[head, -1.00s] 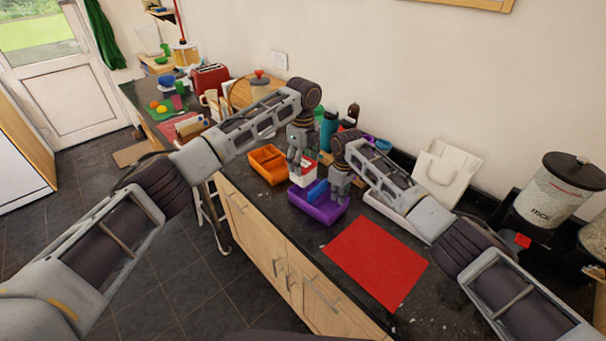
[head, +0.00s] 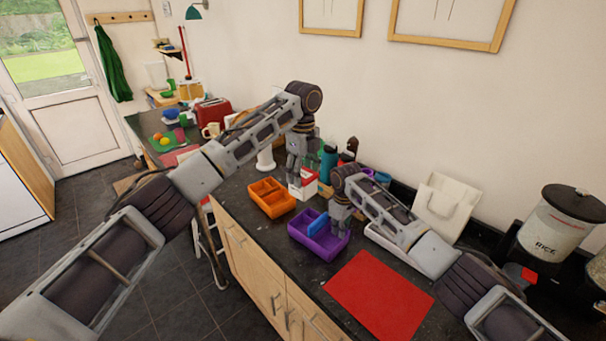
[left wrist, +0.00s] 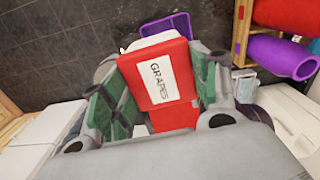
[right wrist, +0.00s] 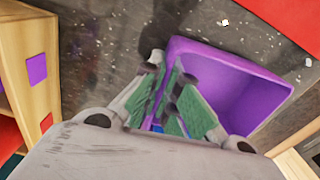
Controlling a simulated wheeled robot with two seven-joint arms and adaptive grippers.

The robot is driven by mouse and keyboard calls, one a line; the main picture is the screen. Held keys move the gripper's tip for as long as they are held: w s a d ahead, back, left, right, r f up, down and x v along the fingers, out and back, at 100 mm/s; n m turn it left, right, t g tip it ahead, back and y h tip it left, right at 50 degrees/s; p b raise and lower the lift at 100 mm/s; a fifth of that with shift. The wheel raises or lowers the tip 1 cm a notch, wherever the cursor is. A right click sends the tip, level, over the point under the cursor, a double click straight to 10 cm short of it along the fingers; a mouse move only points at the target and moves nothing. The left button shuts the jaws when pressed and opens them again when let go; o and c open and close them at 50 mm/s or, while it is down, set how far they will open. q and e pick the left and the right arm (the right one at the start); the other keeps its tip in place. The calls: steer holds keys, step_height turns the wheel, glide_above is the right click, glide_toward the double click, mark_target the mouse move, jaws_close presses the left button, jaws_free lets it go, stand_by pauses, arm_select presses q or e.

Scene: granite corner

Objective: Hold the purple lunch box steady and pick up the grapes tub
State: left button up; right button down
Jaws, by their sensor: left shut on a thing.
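The grapes tub (left wrist: 166,75) is white with a red lid and a "GRAPES" label. My left gripper (head: 298,178) is shut on it, with green pads on both sides in the left wrist view. In the head view the tub (head: 303,189) appears raised above the counter, behind the purple lunch box. The purple lunch box (head: 318,250) sits on the counter, with a blue piece (head: 318,223) inside. My right gripper (right wrist: 168,75) reaches down at the box, its fingers close together on either side of a wall (right wrist: 225,55). The exact contact is partly hidden.
An orange divided tray (head: 271,200) stands left of the box. A red mat (head: 380,296) lies in front to the right. A teal bottle (head: 328,162) and other items stand behind.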

steer(key=c, duration=1.6)
jaws_free()
steer(key=shift+o, duration=0.2)
steer(key=shift+r, duration=0.1)
steer(key=shift+r, duration=5.9)
steer(key=shift+f, duration=0.1)
